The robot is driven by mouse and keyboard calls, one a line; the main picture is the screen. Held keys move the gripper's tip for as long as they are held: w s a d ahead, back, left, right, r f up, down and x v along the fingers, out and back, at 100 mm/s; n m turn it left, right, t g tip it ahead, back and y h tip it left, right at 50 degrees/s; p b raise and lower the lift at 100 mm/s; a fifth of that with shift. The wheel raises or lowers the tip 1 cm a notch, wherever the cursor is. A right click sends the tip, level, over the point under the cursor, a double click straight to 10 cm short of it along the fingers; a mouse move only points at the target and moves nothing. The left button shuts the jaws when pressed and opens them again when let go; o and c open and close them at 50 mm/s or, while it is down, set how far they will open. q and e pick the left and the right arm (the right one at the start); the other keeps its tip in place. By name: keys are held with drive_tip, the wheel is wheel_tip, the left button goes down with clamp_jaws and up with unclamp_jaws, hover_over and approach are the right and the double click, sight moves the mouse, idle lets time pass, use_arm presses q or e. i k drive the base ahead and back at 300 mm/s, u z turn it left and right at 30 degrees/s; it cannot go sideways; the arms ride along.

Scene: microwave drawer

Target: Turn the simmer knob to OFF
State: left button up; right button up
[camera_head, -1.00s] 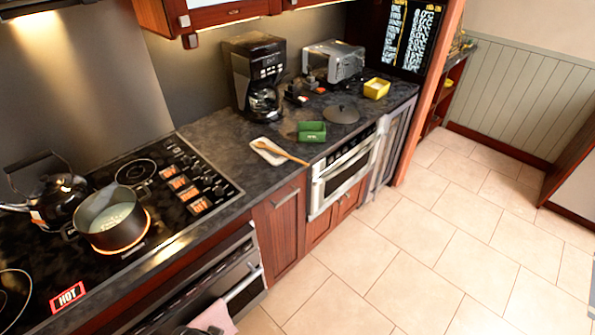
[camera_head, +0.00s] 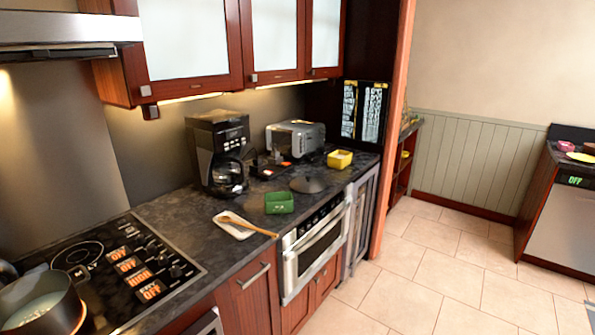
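The cooktop (camera_head: 107,311) is at the lower left, with a column of black knobs (camera_head: 175,271) along its right part. Orange-lit labels (camera_head: 150,290) sit beside the knobs. Some seem to read OFF; one in the lower middle (camera_head: 138,278) looks different, but it is too small to read surely. I cannot tell which knob is the simmer knob. A dark pot (camera_head: 62,308) with pale contents stands on the cooktop, with an orange glow at its lower edge. Neither of my grippers is in view.
The dark counter (camera_head: 180,212) right of the cooktop holds a coffee maker (camera_head: 218,150), toaster oven (camera_head: 296,139), green container (camera_head: 279,203), yellow container (camera_head: 339,159), dark lid (camera_head: 308,184) and wooden spoon (camera_head: 245,225) on a white rest. Open tiled floor (camera_head: 440,270) lies to the right.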

sight(162, 258)
drive_tip(key=u, duration=1.45)
